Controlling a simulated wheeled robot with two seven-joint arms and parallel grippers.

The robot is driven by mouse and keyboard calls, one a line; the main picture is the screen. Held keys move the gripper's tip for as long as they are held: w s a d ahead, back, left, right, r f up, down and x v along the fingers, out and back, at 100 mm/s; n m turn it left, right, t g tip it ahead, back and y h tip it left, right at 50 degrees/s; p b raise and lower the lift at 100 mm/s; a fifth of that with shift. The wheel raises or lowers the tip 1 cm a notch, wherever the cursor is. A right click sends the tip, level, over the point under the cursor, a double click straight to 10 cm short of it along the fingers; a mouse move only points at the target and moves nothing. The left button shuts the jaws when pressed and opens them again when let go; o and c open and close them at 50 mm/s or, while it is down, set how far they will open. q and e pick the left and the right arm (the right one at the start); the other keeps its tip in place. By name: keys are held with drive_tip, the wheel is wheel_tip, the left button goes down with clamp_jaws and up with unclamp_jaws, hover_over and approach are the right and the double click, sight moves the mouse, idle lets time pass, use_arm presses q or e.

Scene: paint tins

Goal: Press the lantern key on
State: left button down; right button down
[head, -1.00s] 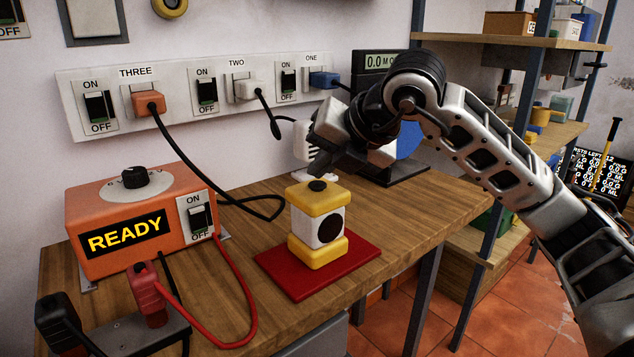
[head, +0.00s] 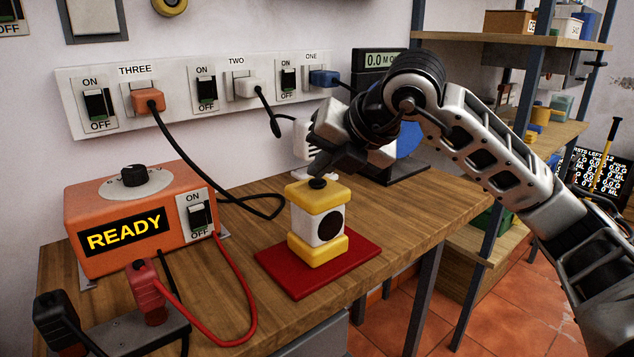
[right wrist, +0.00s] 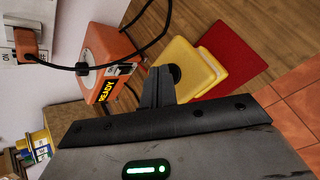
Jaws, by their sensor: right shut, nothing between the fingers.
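The lantern (head: 318,224) is a small block with a yellow top and base and a white middle with a dark round disc. It stands upright on a red mat (head: 362,257). Its black round key (head: 317,183) is on top. My right gripper (head: 315,170) is shut and empty, pointing down just over the key; I cannot tell whether the fingertips touch it. In the right wrist view, the shut fingers (right wrist: 158,84) reach beside the dark key (right wrist: 175,73) on the yellow top (right wrist: 190,62) and cover part of it. My left gripper is not in view.
An orange unit (head: 135,220) reading READY stands to the left, with red and black leads. A wall strip (head: 215,92) carries switches and plugs behind. A display unit (head: 382,62) stands at the back. The wooden bench (head: 420,205) is clear right of the mat.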

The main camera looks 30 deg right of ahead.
sight(322, 184)
drive_tip(key=shift+f, duration=0.25)
drive_tip(key=shift+r, duration=0.45)
drive_tip(key=shift+r+p, duration=0.75)
drive_tip(key=shift+p, duration=0.15)
wheel_tip(322, 184, up, 5)
drive_tip(key=p, duration=0.4)
drive_tip(key=shift+f, duration=0.2)
